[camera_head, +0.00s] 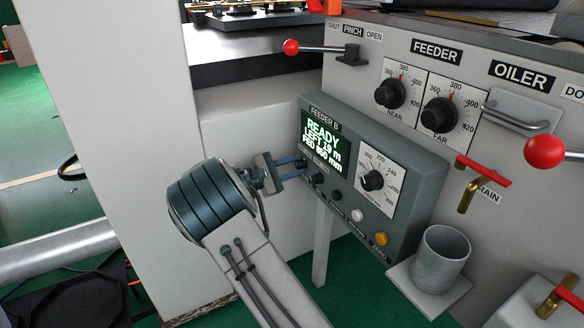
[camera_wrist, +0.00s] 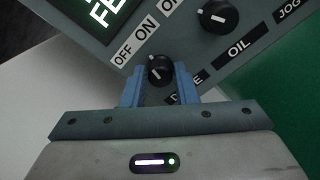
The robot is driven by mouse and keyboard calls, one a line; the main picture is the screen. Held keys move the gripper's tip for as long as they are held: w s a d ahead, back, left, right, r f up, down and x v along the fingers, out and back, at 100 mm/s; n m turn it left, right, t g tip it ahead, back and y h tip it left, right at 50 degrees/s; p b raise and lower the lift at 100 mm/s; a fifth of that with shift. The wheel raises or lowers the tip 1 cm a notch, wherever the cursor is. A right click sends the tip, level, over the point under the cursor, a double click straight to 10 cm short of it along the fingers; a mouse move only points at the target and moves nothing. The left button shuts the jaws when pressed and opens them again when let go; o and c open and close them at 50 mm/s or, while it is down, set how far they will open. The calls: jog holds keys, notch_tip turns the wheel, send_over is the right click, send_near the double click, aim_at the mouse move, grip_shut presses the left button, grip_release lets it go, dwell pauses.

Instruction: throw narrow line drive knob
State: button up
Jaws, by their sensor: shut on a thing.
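The drive knob (camera_wrist: 160,68) is a small black rotary knob on the grey-green FEEDER B panel (camera_head: 413,173). In the wrist view its white mark faces up and left, near the OFF and ON labels; I cannot tell exactly which it points to. The label below it is partly hidden by a finger. My gripper (camera_wrist: 159,88) has its blue fingers shut on the knob, one on each side. In the head view my gripper (camera_head: 296,170) reaches the panel's left part, and its fingers hide most of the knob.
A similar OIL knob (camera_wrist: 218,17) sits close to the right of the drive knob. The screen (camera_head: 325,145) reads READY. A large dial (camera_head: 373,180), push buttons, a metal cup (camera_head: 440,262) and red-handled valves (camera_head: 483,171) stand to the right. A red-ball lever (camera_head: 291,47) projects above.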

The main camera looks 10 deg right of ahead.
jog(key=shift+m+b, duration=0.45)
jog(key=shift+m, duration=1.35)
jog(key=o, duration=1)
jog(key=shift+c, duration=0.2)
jog(key=p+v, duration=0.3)
jog(key=v, duration=1.1)
jog(key=shift+p, duration=0.4)
